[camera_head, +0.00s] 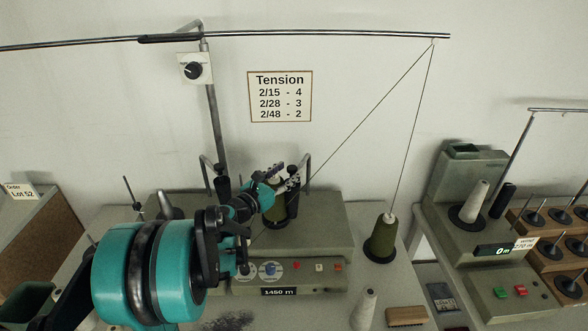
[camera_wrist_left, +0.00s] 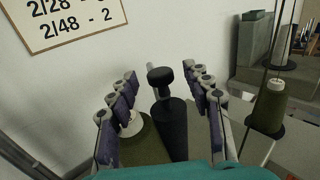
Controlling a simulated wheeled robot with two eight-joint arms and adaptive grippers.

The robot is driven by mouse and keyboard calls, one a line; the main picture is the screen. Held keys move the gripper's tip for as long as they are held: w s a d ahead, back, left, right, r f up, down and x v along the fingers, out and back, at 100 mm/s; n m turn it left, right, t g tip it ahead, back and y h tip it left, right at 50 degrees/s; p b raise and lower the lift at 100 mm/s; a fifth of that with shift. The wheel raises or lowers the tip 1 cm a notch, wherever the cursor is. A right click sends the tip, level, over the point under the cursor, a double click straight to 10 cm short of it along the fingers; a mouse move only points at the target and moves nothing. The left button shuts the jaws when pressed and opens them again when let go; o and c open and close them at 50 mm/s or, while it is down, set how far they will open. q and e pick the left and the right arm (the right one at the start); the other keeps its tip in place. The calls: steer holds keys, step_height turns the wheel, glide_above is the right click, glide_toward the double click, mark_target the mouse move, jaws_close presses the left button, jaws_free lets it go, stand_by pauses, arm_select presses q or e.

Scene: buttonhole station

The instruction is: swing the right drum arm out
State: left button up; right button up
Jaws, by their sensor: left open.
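The winding machine (camera_head: 325,225) stands against the wall, with a black left drum arm (camera_head: 222,187) and a black right drum arm. In the left wrist view the right drum arm (camera_wrist_left: 170,125) is an upright black cylinder with a round knob on top. My left gripper (camera_head: 279,176) reaches over the machine from the left. In the left wrist view its open purple-padded fingers (camera_wrist_left: 162,88) stand on either side of the arm's knob, with gaps visible. An olive yarn package (camera_head: 281,212) sits beside the right drum arm, partly hidden by my gripper. My right gripper is not in view.
An olive cone (camera_head: 381,242) stands right of the machine, its thread running up to the overhead rail (camera_head: 330,34). A bent grey rod (camera_head: 305,168) rises behind the right drum arm.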

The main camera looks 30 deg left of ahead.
mark_target(290, 170)
arm_select(q)
steer(key=shift+w+d, duration=0.15)
steer(key=shift+w, duration=1.35)
jaws_close()
steer(key=shift+d, duration=0.15)
